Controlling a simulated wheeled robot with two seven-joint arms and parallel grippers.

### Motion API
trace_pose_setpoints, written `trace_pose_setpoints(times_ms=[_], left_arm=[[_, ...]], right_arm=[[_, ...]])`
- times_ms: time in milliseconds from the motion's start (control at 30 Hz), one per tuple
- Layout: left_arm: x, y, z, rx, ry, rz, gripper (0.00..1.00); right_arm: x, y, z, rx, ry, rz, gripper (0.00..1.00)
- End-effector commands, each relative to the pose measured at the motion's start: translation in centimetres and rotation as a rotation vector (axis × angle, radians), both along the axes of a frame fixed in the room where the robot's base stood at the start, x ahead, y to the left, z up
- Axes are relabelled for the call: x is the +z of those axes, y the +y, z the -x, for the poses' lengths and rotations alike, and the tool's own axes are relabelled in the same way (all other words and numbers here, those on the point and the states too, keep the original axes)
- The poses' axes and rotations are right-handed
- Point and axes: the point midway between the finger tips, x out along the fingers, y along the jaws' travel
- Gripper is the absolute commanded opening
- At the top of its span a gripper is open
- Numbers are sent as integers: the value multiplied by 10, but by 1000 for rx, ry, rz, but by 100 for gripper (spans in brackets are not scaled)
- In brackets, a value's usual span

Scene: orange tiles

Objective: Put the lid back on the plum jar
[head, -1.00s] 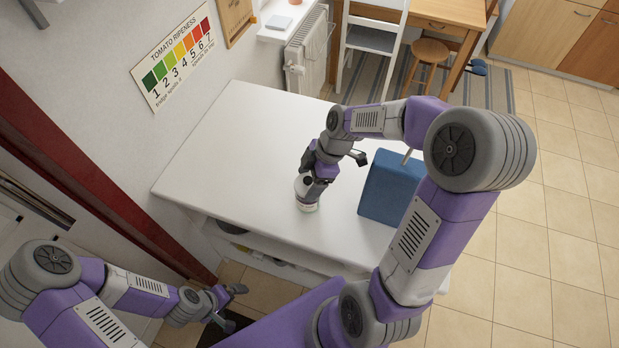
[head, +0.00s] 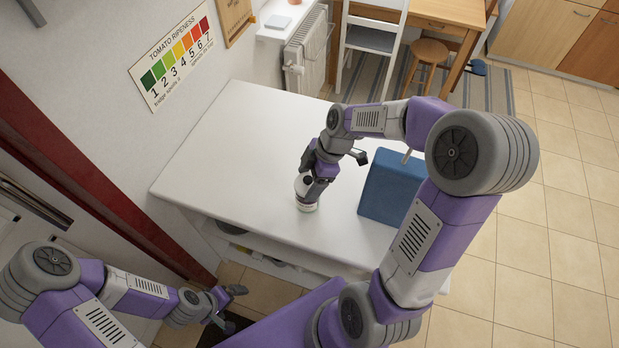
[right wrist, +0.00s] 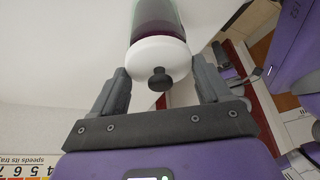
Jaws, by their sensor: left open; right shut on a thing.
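The plum jar (right wrist: 155,17) is a clear jar with dark contents; in the head view it (head: 307,206) stands near the front edge of the white table, mostly hidden by my gripper. The white lid (right wrist: 159,55) with a black knob is at the jar's mouth, in line with it; I cannot tell whether it is fully seated. In the head view it shows as a pale shape (head: 302,183). My right gripper (right wrist: 160,85) is shut on the lid, one finger on each side. My left gripper (head: 230,305) is open and empty, low beyond the table's front edge.
A blue box-like object (head: 391,187) stands on the white table (head: 235,140), right of the jar. The table's left and back parts are clear. A shelf with items lies under the front edge. A wall chart (head: 175,60) hangs at the left.

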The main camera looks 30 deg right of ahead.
Motion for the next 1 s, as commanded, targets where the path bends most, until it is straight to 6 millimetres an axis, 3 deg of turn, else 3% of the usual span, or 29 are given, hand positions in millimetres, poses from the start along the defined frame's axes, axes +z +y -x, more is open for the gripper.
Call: trace_pose_setpoints(times_ms=[1000], left_arm=[[-7, 0, 0, 0, 0, 0, 100]], right_arm=[[-3, 0, 0, 1, -1, 0, 49]])
